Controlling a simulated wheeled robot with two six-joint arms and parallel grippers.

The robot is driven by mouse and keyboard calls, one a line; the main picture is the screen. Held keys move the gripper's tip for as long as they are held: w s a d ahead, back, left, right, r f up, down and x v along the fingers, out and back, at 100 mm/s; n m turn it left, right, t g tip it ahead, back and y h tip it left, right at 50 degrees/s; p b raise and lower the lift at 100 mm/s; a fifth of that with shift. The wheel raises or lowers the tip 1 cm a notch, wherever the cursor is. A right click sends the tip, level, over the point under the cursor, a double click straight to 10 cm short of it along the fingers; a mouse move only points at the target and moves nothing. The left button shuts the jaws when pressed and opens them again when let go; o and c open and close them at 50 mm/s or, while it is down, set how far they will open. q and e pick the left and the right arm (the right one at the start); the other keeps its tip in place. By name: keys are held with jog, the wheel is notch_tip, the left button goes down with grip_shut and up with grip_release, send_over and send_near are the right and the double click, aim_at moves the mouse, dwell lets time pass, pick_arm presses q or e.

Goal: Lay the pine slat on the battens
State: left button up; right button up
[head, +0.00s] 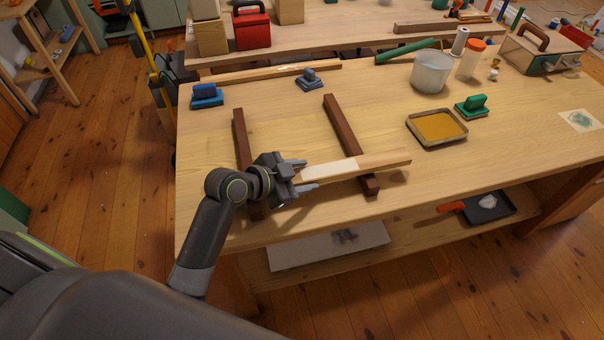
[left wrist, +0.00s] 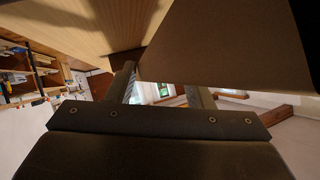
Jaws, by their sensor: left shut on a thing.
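The pine slat (head: 372,162) is a light wood strip with a paler stretch toward its left end. My left gripper (head: 306,174) is shut on that left end. Two dark brown battens, the left one (head: 240,134) and the right one (head: 344,132), lie roughly parallel on the workbench (head: 290,110). The slat crosses over the front part of the right batten; I cannot tell whether it touches it. My gripper and wrist hide part of the left batten's front. In the left wrist view a large brown surface (left wrist: 230,50) is close, too close to identify. My right gripper is not in view.
A blue-handled block (head: 206,95) and another blue-grey one (head: 310,80) stand behind the battens, near a long wood strip (head: 265,72).

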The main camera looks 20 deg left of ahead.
pick_arm(q)
jog(key=shift+f, duration=0.3)
jog(key=o, duration=1.2)
jog(key=shift+r, duration=0.1)
jog(key=v, duration=1.5)
jog(key=shift+s+a+r, duration=0.15)
jog(key=shift+s+r, duration=0.05)
jog(key=shift+s, duration=0.05)
jog(key=shift+v, duration=0.85)
jog(key=shift+s, duration=0.1)
